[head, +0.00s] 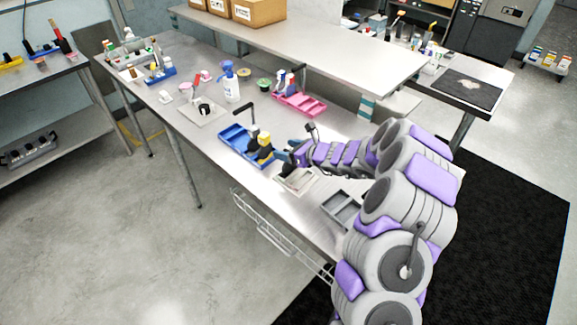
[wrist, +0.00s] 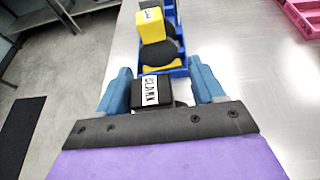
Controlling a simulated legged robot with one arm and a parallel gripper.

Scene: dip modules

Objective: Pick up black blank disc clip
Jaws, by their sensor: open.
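The black blank disc clip (wrist: 153,96) is a black block with a white label reading "BLANK". In the wrist view it sits between the two blue fingers of my gripper (wrist: 160,68), with visible gaps on both sides. My gripper is open, and its base hides the near part of the clip. In the head view my gripper (head: 286,157) is at the near right end of the blue tray (head: 234,133), where the clip is hard to make out. A yellow labelled clip (wrist: 152,25) and a dark disc (wrist: 158,54) lie just beyond the black clip in the wrist view.
A small pale device (head: 296,181) and a grey tray (head: 341,208) are on the bench near my arm. A raised shelf (head: 330,50) runs along the back.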

